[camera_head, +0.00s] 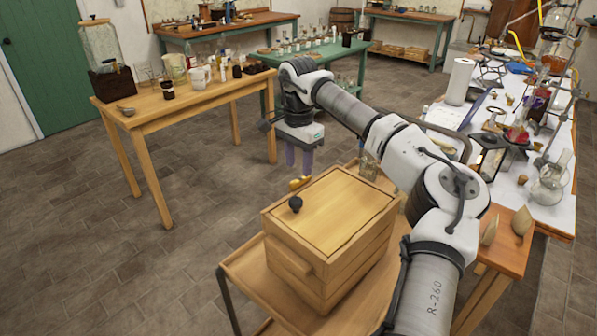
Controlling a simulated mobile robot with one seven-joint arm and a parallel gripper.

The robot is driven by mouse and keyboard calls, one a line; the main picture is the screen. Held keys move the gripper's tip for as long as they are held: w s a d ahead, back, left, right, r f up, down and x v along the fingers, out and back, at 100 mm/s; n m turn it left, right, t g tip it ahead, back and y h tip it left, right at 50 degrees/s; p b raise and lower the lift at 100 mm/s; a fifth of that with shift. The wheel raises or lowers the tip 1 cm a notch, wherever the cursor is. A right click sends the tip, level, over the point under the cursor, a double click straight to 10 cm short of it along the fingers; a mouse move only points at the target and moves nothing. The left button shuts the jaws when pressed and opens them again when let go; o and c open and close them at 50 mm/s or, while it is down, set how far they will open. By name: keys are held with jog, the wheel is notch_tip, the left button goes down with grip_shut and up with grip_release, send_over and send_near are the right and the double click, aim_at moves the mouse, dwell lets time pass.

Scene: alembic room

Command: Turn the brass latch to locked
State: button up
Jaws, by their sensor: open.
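A wooden box (335,215) with a flat lid stands on a wooden cart in front of me. A small brass latch (300,183) shows at the lid's far left edge, close to a black knob (296,204). My gripper (299,170) points down just above the latch, its two fingers spread apart. The fingers look empty. I cannot tell whether the fingertips touch the latch, and its exact turn is too small to read.
The cart (245,275) has bare wood left of the box. A wooden table (200,95) with jars and cups stands back left. A long white bench (480,145) crowded with glassware runs along the right. The tiled floor (110,220) at left is clear.

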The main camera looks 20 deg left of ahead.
aim_at(298, 180)
jog(key=shift+f+p, duration=0.3)
jog(key=shift+f, duration=1.8)
jog(key=shift+c, duration=0.3)
grip_shut()
